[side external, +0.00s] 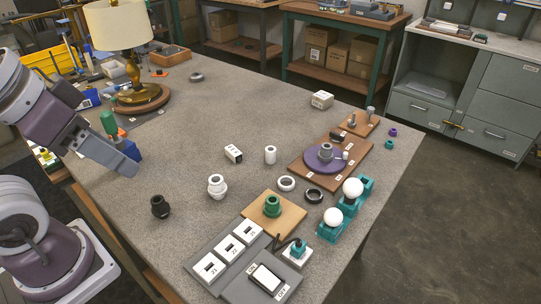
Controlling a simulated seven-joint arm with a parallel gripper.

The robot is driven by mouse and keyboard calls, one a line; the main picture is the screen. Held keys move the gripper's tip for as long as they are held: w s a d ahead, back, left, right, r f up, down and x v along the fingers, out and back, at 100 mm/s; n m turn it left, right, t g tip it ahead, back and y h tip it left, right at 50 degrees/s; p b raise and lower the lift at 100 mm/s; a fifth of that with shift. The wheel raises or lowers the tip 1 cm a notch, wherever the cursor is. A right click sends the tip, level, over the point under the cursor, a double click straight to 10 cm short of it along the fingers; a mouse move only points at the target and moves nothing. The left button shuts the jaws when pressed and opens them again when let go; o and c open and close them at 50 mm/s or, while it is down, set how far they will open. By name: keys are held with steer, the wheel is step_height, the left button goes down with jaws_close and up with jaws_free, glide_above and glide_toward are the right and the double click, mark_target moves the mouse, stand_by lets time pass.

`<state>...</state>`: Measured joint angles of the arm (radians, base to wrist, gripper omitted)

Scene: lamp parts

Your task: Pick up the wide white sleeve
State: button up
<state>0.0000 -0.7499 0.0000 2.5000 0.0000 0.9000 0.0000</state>
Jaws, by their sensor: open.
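Several white hollow parts stand on the grey table. One is a plain upright cylinder (270,154) near the middle. A stepped white part (217,186), broader at its middle, stands to its lower left. A low white ring (287,183) lies to its lower right. I cannot tell for certain which is the wide white sleeve. My gripper (130,165) is at the left, over the left part of the table, well apart from all three. It is open, with no white part at it. Its inner faces are hard to see from this side.
A black socket (160,206) stands nearest my gripper. White bulbs (352,188) rest in teal holders at the right. A lamp (119,30) stands at the back left. The table's centre back is clear.

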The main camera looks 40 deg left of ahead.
steer(key=shift+o, duration=0.2)
steer(key=n+g+y, duration=0.1)
steer(key=n, duration=0.4)
glide_above(271, 149)
steer(key=s+d, duration=0.2)
steer(key=s, duration=0.3)
step_height(271, 149, down, 15)
steer(key=shift+y, duration=0.4)
steer(key=x, duration=1.4)
steer(key=shift+s+f, duration=0.15)
steer(key=shift+f, duration=0.2)
jaws_close()
